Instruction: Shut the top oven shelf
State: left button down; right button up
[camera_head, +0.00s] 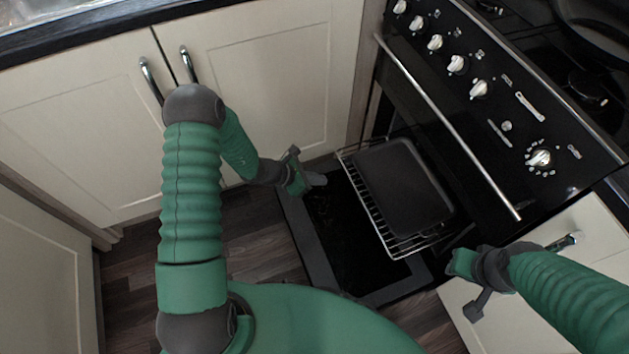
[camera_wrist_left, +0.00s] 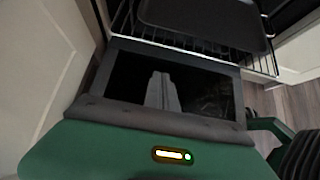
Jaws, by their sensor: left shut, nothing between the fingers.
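A wire oven shelf (camera_head: 399,243) sticks out of the black oven (camera_head: 455,150), with a dark flat tray (camera_head: 402,187) lying on it. The shelf also shows in the left wrist view (camera_wrist_left: 262,62), with the tray (camera_wrist_left: 205,17) at the top. The oven door (camera_head: 305,235) is folded down below the shelf. My left gripper (camera_head: 318,180) is shut and empty, over the door and just left of the shelf. Its closed fingers show in the left wrist view (camera_wrist_left: 162,88). My right gripper (camera_head: 462,286) is right of the door by a pale cabinet front; its jaw state is unclear.
A long silver handle (camera_head: 445,125) and several knobs (camera_head: 456,64) run along the oven front. Cream cupboards (camera_head: 265,80) with metal handles stand at the left and back. A hob with a pan (camera_head: 600,25) is at upper right. Dark wooden floor (camera_head: 245,240) lies in front.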

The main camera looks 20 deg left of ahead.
pick_arm(q)
jog(key=w+d+f+b, duration=0.3)
jog(key=w+d, duration=0.2)
jog(key=shift+w+d, duration=0.15)
jog(key=shift+d, duration=0.05)
